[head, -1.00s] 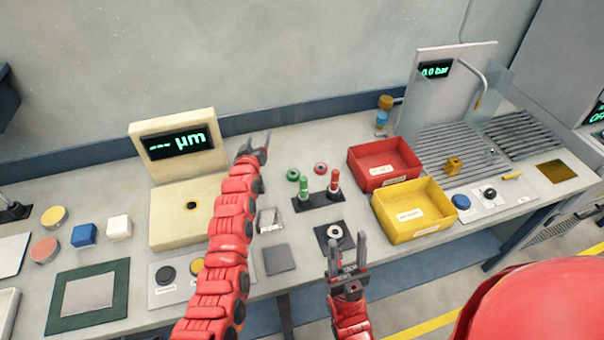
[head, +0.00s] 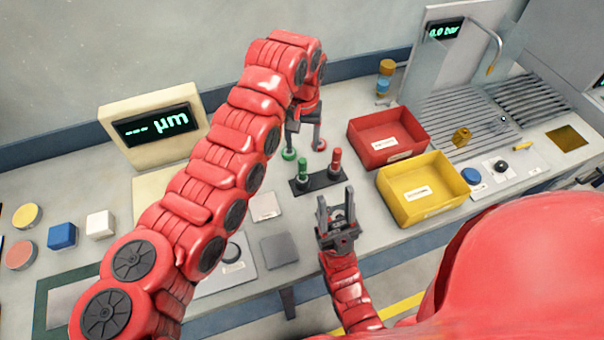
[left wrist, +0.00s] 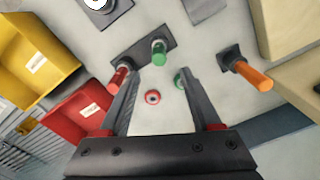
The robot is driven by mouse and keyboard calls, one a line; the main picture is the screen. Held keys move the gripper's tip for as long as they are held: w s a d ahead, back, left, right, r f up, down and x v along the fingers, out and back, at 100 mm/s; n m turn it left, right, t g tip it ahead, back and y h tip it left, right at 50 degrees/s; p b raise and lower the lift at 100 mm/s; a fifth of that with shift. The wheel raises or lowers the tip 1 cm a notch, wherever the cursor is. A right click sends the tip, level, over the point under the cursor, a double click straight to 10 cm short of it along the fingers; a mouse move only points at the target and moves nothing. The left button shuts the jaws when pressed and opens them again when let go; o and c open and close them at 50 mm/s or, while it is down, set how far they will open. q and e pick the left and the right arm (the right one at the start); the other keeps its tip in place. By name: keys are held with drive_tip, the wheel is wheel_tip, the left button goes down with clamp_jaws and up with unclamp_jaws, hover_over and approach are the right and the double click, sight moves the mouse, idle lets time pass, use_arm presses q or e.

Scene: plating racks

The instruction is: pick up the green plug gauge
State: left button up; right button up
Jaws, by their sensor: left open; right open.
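The green plug gauge (head: 303,169) stands upright in a black two-place stand (head: 325,183), left of the red plug gauge (head: 336,160). My left gripper (head: 304,147) is open and points down, just behind the stand. In the left wrist view the green plug gauge (left wrist: 159,52) shows just beyond and between the open fingertips (left wrist: 162,75), with nothing held. The red plug gauge (left wrist: 119,76) is beside the left finger there. My right gripper (head: 335,202) is open and empty, in front of the stand.
A green ring (head: 289,154) and a red ring (head: 320,145) lie behind the stand. A red bin (head: 388,151) and a yellow bin (head: 425,213) stand to the right.

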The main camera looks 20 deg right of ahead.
sight(302, 170)
use_arm(q)
wheel_tip(302, 170, down, 5)
drive_tip(key=shift+f, duration=0.2)
drive_tip(key=f, duration=0.6)
drive_tip(key=shift+s+f, duration=0.2)
clamp_jaws()
